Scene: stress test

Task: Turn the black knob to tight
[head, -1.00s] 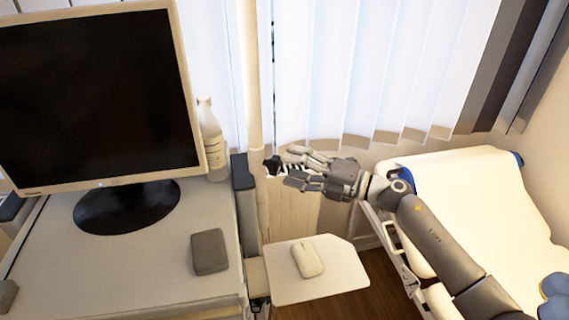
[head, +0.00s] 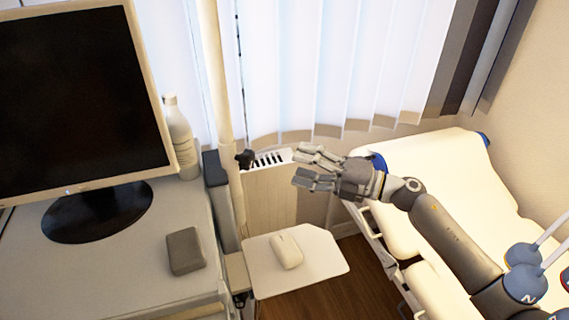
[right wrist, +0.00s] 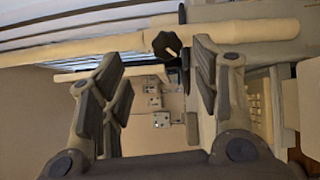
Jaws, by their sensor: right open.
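The black knob (head: 245,159) sits on the cream pole (head: 215,80), at the left end of the radiator top in the head view. In the right wrist view the knob (right wrist: 167,44) shows on the pole, beyond the fingers and between them, nearer the right finger. My right gripper (head: 305,168) is open and empty, to the right of the knob and apart from it, with its fingers pointing left. It also shows in the right wrist view (right wrist: 160,85) with its fingers spread. My left gripper is not in view.
A monitor (head: 75,90), a white bottle (head: 180,140) and a grey block (head: 185,251) stand on the desk at left. A small shelf (head: 320,262) with a mouse (head: 286,251) is below the knob. A padded couch (head: 440,165) is at right, and blinds (head: 340,60) hang behind.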

